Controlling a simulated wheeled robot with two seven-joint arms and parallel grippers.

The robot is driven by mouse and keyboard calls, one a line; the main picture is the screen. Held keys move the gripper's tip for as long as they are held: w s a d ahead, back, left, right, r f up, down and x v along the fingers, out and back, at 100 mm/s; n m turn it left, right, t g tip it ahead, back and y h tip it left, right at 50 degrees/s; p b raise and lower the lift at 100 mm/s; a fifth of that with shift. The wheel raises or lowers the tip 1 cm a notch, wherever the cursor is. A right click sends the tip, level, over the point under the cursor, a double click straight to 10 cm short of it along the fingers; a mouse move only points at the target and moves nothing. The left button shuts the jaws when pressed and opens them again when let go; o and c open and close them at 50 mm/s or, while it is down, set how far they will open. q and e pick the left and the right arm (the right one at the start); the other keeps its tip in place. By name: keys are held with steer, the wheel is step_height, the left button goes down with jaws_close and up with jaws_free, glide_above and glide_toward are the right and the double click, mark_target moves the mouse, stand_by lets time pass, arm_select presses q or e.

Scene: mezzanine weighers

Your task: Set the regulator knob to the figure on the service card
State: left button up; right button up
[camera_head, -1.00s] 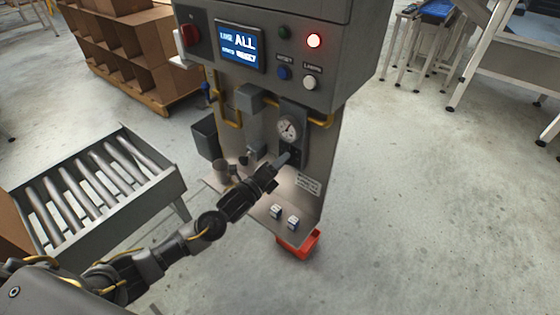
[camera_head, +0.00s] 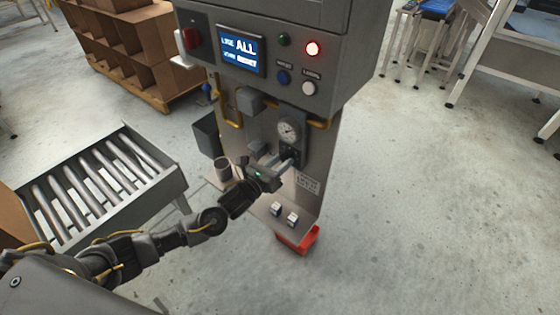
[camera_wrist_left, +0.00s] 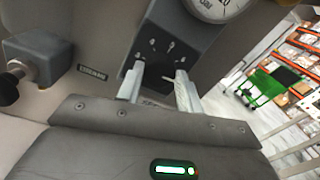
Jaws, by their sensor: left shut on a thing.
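The regulator plate (camera_head: 291,153) sits on the machine's column below a round white gauge (camera_head: 288,132). My left gripper (camera_head: 284,163) reaches up to this plate, its fingers around the regulator knob and shut on it. The knob is mostly hidden by the fingers. In the left wrist view the two fingers (camera_wrist_left: 158,88) stand apart at the dark plate (camera_wrist_left: 168,48), which has small pale marks. The gauge's lower edge (camera_wrist_left: 217,8) shows above it. A white card (camera_head: 308,184) is on the column right of the gripper; its print is too small to read. My right gripper is out of view.
A screen (camera_head: 241,50), a lit red lamp (camera_head: 313,48) and buttons are above. A grey cup (camera_head: 222,168) and two small white-topped blocks (camera_head: 284,214) are on the shelf. A red bin (camera_head: 298,240) is below.

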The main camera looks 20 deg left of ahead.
arm_select(q)
steer(key=shift+m, duration=0.6)
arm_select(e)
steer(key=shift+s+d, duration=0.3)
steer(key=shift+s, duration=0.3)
arm_select(q)
steer(key=o, duration=1)
steer(key=v, duration=1)
steer(key=shift+s+a, duration=0.25)
steer(key=shift+s, duration=0.1)
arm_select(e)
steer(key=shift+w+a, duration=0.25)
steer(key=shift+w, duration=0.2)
